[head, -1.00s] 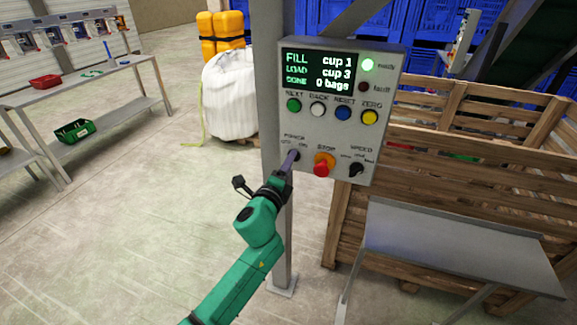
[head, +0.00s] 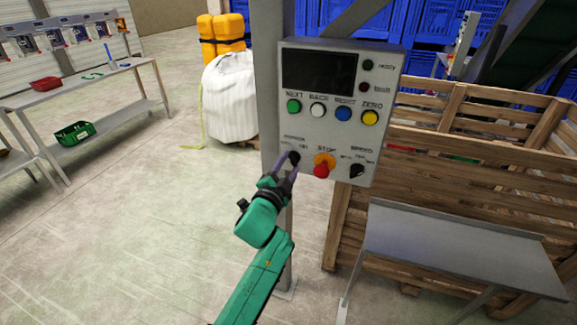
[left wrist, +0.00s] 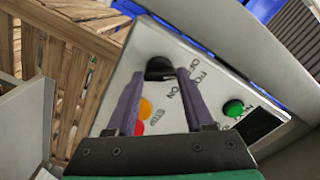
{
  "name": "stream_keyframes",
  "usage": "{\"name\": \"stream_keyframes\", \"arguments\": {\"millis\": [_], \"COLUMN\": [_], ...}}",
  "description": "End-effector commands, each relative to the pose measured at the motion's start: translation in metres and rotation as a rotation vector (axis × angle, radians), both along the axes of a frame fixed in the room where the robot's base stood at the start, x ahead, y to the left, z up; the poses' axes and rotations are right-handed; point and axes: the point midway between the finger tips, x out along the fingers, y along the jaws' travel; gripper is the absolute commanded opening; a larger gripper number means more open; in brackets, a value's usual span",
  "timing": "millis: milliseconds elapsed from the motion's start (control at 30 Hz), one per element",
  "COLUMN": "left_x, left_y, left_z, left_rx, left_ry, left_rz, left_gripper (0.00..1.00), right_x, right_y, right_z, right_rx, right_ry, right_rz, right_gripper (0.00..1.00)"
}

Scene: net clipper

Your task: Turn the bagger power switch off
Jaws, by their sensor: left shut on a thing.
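The grey control panel (head: 335,75) is fixed to a post. Its display (head: 318,70) is dark, and the ready lamp (head: 368,65) is unlit. The black power switch knob (head: 294,158) is at the panel's lower left; it also shows in the left wrist view (left wrist: 160,66). My left gripper (head: 287,165) is at the knob, its two purple fingers (left wrist: 157,85) either side of it and shut on it. The fingers hide part of the knob in the head view. My right gripper is not in view.
Right of the knob are the red stop button (head: 321,171) and the speed knob (head: 356,171). A wooden crate (head: 450,160) and a grey sloped table (head: 450,245) stand to the right. A white bulk bag (head: 230,98) stands behind.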

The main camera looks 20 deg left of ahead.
Motion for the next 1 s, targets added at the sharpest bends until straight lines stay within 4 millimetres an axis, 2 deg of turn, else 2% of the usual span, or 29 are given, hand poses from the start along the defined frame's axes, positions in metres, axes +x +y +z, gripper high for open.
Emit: {"name": "stream_keyframes", "arguments": {"millis": [333, 867, 900, 967, 1000], "left_x": [-0.0002, -0.0001, -0.0001, -0.0001, -0.0001], "left_y": [0.0002, -0.0001, -0.0001, -0.0001, -0.0001], "left_z": [-0.0018, -0.0024, -0.0024, -0.0022, -0.002], "left_rx": [-0.155, -0.183, -0.183, -0.182, -0.182], "left_ry": [0.013, 0.016, 0.016, 0.016, 0.016], "left_rz": [0.001, 0.001, 0.001, 0.001, 0.001], "left_gripper": [0.0, 0.0, 0.6, 0.82, 0.82], "right_x": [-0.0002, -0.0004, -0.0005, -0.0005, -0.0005], "right_y": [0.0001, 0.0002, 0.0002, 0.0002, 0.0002], "right_z": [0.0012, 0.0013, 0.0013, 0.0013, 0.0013], "right_rx": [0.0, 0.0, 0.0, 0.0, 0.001], "right_ry": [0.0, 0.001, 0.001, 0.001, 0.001], "right_rz": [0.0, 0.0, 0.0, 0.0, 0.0], "right_gripper": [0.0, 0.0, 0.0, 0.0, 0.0]}}
